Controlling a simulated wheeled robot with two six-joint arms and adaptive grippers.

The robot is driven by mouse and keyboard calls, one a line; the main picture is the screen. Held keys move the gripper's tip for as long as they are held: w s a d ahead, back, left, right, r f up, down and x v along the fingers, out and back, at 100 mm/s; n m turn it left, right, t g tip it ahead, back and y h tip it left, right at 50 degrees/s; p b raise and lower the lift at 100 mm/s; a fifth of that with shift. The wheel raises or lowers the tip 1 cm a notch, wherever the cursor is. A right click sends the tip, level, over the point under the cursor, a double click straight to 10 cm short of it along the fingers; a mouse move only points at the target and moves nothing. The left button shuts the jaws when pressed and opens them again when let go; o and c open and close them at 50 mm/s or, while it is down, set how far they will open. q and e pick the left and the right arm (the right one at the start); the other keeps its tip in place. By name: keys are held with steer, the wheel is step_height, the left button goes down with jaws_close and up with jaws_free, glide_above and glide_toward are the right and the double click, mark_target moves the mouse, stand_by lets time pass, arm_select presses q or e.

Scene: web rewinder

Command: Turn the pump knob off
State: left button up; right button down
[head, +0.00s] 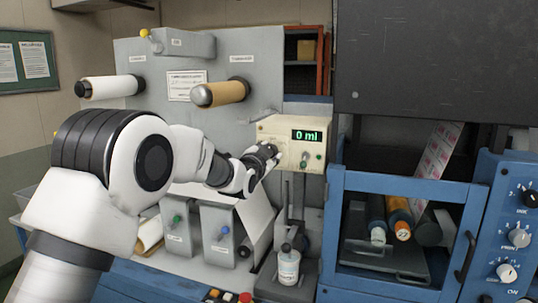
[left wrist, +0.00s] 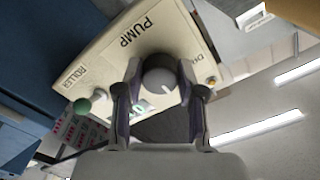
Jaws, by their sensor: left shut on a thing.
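The cream pump box (head: 277,128) stands at the middle of the head view, with a green display reading 0 ml (head: 305,135). My left gripper (head: 270,156) is at the left part of its front face and hides what is behind it. In the left wrist view, the round grey pump knob (left wrist: 159,73) sits between the fingertips of my left gripper (left wrist: 158,80), below the PUMP label. The fingers are shut on the knob from both sides. My right gripper is in neither view.
Below the box stands a small white bottle (head: 288,268). A blue-framed roller unit (head: 335,215) is at the right, and grey boxes with knobs (head: 216,250) are below my left arm.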

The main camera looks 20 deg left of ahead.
arm_select(q)
steer(key=o, duration=1.1)
steer(key=shift+o, duration=0.2)
steer(key=s, duration=1.2)
steer(key=shift+a, duration=0.2)
steer(key=shift+w+f, duration=0.1)
